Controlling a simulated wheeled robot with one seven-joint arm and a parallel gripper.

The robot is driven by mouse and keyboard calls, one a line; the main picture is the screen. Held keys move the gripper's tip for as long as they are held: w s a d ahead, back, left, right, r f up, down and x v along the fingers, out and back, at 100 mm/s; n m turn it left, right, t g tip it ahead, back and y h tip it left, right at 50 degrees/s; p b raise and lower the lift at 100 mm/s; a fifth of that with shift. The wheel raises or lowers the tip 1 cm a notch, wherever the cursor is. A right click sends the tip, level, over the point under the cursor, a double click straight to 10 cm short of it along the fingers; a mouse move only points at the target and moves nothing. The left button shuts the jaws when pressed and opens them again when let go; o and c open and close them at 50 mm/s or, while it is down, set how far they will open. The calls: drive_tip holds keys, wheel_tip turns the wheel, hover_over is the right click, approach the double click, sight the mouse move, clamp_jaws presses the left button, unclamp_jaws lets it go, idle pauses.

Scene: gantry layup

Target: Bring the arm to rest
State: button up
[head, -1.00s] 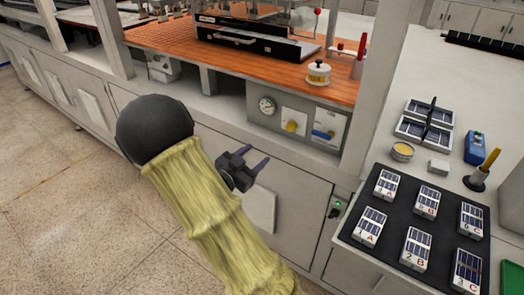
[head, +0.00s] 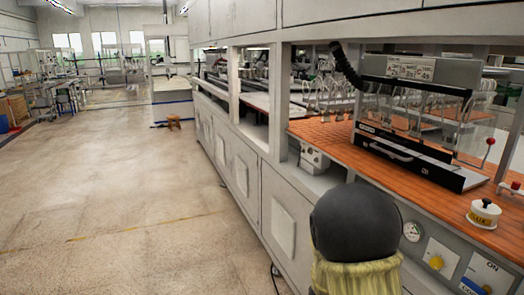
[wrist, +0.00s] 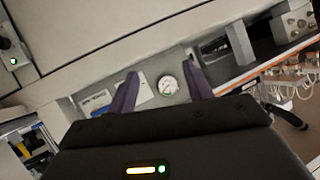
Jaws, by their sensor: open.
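My gripper (wrist: 163,86) shows in the wrist view with its two purple fingers apart and nothing between them. Beyond the fingertips is the light front of the bench, with a round dial gauge (wrist: 168,86) on its panel; the fingers appear clear of it. In the head view, only my arm's dark rounded joint and yellow sleeve show at the bottom, in front of the bench; the gripper is out of that view.
A long row of grey cabinets (head: 243,185) runs along the right. An orange worktop (head: 375,150) carries a black-fronted machine (head: 405,150) and a white round pot (head: 484,213). Open floor (head: 130,190) lies to the left. A small brown stool (head: 174,121) stands far back.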

drive_tip(key=s+a+r+n+g+y+p, duration=0.1)
drive_tip(key=s+a+r+n+y+p, duration=0.15)
drive_tip(key=a+n+y, duration=0.2)
drive_tip(key=s+a+r+n+g+y+p, duration=0.1)
drive_tip(key=s+a+r+n+y+p, duration=0.1)
drive_tip(key=s+a+n+y, duration=0.3)
drive_tip(key=s+a+r+n+g+p, duration=0.2)
drive_tip(key=s+r+n+g, duration=0.1)
drive_tip(key=s, duration=0.7)
drive_tip(key=shift+a+g+p, duration=0.3)
drive_tip(key=shift+g+p, duration=0.05)
drive_tip(key=shift+g, duration=0.25)
drive_tip(key=shift+r, duration=0.1)
